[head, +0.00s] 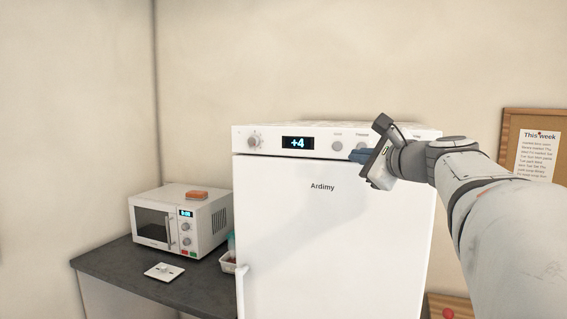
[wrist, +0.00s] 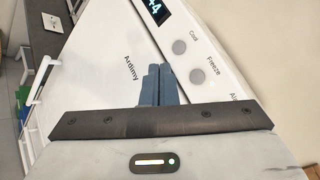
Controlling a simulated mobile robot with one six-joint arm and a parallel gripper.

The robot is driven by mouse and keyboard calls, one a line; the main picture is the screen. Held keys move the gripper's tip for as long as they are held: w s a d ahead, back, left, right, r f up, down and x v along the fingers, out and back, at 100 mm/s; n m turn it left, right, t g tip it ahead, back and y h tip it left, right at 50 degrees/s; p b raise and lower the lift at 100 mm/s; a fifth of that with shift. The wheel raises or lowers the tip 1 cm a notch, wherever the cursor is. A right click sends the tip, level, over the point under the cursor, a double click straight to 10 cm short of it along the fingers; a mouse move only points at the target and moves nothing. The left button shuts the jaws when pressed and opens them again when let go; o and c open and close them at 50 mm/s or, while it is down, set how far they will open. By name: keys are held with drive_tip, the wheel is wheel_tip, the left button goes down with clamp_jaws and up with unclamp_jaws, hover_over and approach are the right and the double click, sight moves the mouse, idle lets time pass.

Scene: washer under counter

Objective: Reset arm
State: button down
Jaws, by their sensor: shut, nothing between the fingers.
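My gripper (head: 358,155) is in the upper right of the head view, in front of the top panel of a white fridge (head: 320,220). Its blue-grey fingers are together and empty. In the wrist view the shut fingers (wrist: 155,84) point at the fridge front (wrist: 100,75), near the "Cool" and "Freeze" buttons. I cannot tell whether the fingertips touch the panel. The fridge display (head: 298,143) reads +4. My arm reaches in from the right and hides part of the panel's right end.
A microwave (head: 180,222) with an orange item (head: 197,194) on top stands on a dark counter (head: 105,262) at left. A cork board (head: 552,125) hangs at right. The fridge handle (head: 241,290) sticks out.

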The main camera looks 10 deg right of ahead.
drive_tip(key=s+a+f+n+g, duration=0.4)
drive_tip(key=a+f+n, duration=0.25)
drive_tip(key=f, duration=0.45)
drive_tip(key=s+a+f+n+g, duration=0.45)
drive_tip(key=a+f, duration=0.25)
drive_tip(key=f, duration=0.3)
drive_tip(key=s+a+f+n+g+h, duration=0.1)
drive_tip(key=s+f+n+g+h, duration=0.2)
drive_tip(key=s+f+n, duration=0.9)
wheel_tip(320, 180, down, 4)
drive_tip(key=s+g, duration=0.2)
drive_tip(key=shift+s+n+h, duration=0.3)
drive_tip(key=shift+a+f, duration=0.1)
